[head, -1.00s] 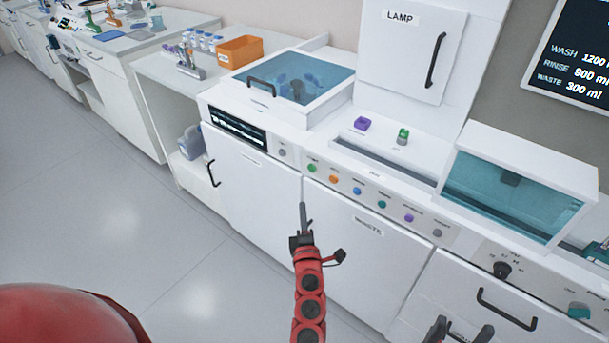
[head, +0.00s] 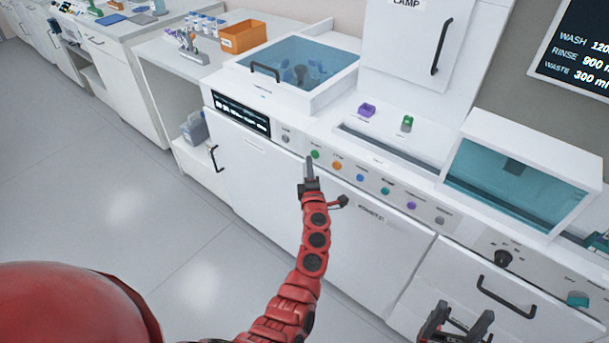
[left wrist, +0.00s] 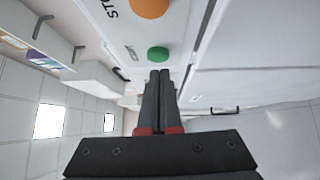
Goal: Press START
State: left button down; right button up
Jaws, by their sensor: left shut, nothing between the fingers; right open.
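The green START button (head: 315,154) is on the white machine's slanted front panel, at the left end of a row of coloured buttons. In the left wrist view the green button (left wrist: 158,54) is just beyond my fingertips, with a small label beside it. My left gripper (head: 309,160) is shut and empty, its tips just below the green button in the head view. The left wrist view shows the shut fingers (left wrist: 160,73) close to the button; I cannot tell whether they touch it. My right gripper (head: 462,318) is open and empty at the lower right, in front of the cabinet.
The orange button (head: 336,165) is just right of the green one; blue (head: 360,177) and other buttons follow. A grey button (head: 285,139) and a dark display (head: 241,114) lie to the left. A glass-lidded basin (head: 296,72) stands above the panel.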

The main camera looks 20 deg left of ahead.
pick_arm(q)
jog(key=shift+w+d, duration=0.2)
jog(key=shift+w, duration=0.3)
